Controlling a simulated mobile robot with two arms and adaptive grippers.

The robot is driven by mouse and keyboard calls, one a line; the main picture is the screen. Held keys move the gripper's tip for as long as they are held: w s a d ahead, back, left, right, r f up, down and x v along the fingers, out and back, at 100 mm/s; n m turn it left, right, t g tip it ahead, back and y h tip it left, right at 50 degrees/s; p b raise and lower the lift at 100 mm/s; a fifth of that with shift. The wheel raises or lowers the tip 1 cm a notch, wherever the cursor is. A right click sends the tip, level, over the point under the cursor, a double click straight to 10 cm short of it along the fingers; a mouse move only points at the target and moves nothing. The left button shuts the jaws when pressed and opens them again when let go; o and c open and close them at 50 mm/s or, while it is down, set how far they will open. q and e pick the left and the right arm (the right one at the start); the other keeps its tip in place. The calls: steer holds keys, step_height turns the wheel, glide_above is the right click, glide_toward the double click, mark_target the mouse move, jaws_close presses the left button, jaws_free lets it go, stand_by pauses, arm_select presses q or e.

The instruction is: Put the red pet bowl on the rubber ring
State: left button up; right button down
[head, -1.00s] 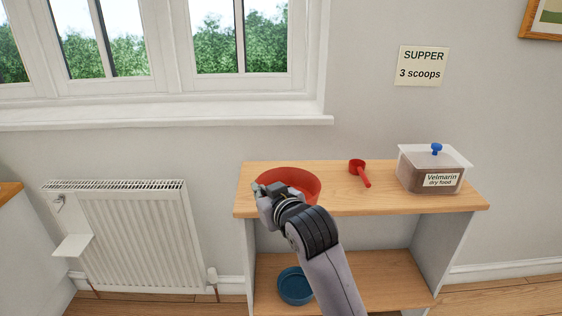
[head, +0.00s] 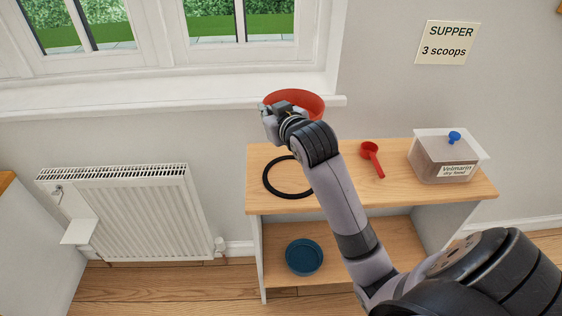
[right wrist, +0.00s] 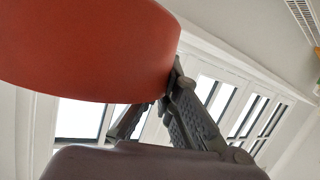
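The red pet bowl (head: 303,99) is held up in the air above the shelf unit's top, in front of the window sill in the head view. My right gripper (head: 272,112) is shut on the bowl at its near left side. In the right wrist view the bowl (right wrist: 90,50) fills the upper left, and my right gripper's fingers (right wrist: 168,95) meet its wall. The black rubber ring (head: 267,183) lies flat on the left part of the wooden top (head: 340,203), below the bowl. My forearm hides part of its right side. My left gripper is not in view.
A red scoop (head: 371,157) lies right of the ring. A lidded dry food box (head: 445,160) stands at the top's right end. A blue bowl (head: 304,257) sits on the lower shelf. The window sill (head: 150,102) juts out behind. A radiator (head: 130,215) is at left.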

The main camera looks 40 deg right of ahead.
steer(key=f, duration=1)
steer(key=s+f, duration=0.1)
steer(key=f, duration=0.4)
steer(key=shift+a+f+b, duration=0.1)
steer(key=shift+f+b, duration=0.2)
steer(key=shift+b, duration=0.1)
steer(key=shift+w+f, duration=0.1)
steer(key=shift+f, duration=1.75)
steer(key=shift+f, duration=0.2)
steer(key=c, duration=1.8)
jaws_free()
steer(key=shift+r, duration=0.15)
